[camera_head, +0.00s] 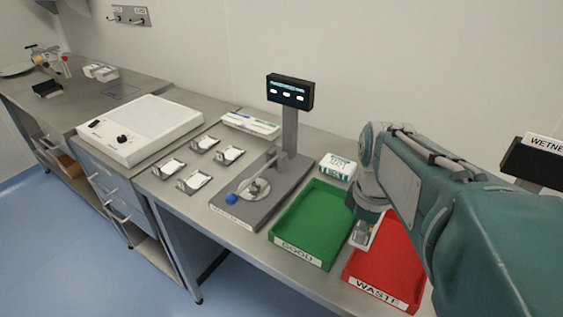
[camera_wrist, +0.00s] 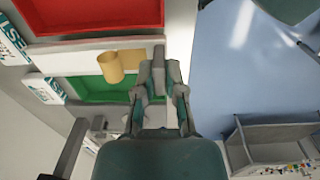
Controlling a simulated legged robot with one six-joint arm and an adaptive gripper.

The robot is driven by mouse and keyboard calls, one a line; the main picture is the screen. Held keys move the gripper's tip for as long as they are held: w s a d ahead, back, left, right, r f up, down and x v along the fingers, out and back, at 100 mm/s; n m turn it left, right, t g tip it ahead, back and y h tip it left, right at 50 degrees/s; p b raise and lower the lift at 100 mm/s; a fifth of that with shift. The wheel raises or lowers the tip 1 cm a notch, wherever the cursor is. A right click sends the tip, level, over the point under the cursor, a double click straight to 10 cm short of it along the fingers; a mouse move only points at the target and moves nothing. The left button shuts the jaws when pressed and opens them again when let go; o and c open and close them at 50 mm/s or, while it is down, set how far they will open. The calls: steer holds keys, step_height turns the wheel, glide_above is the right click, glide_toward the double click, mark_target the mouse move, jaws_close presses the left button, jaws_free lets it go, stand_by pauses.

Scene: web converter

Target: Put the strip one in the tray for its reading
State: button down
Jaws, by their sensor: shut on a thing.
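My gripper (camera_head: 362,236) is shut on a white strip (camera_wrist: 72,57) with a curled tan piece (camera_wrist: 112,64) at its gripped end. In the wrist view my gripper (camera_wrist: 159,72) points across the trays and the strip hangs out to the left of the fingers, above the bench. The green tray (camera_head: 302,263) is labelled GOOD and the red tray (camera_head: 388,302) is labelled WASTE. In the head view the gripper and strip are over the border between the two trays. The reading on the stand's display (camera_head: 290,91) is too small to make out.
A tester stand (camera_head: 228,212) with a round plate and blue knob is left of the green tray. Several small holders (camera_head: 194,182) with white pieces lie further left, beside a white hotplate-like box (camera_head: 141,128). A small white-and-green box (camera_head: 338,166) stands behind the green tray.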

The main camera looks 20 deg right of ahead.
steer(key=shift+w+d, duration=0.15)
steer(key=shift+w, duration=0.2)
steer(key=w+a+f, duration=0.1)
steer(key=w+f, duration=0.2)
steer(key=w, duration=0.1)
steer(key=w+a+f, duration=0.2)
steer(key=w+f, duration=0.1)
steer(key=w, duration=0.1)
steer(key=w+a+f, duration=0.1)
steer(key=w+f, duration=0.2)
steer(key=w, duration=0.1)
steer(key=shift+w+a+f, duration=0.1)
steer(key=shift+a+f, duration=0.05)
steer(key=shift+a, duration=0.1)
steer(key=shift+w+a+f, duration=0.1)
steer(key=shift+w+f, duration=0.05)
steer(key=shift+f, duration=0.8)
steer(key=shift+w+a+f, duration=0.1)
steer(key=shift+w+f, duration=0.05)
steer(key=shift+f, duration=0.75)
steer(key=shift+f, duration=0.1)
steer(key=c, duration=0.7)
jaws_free()
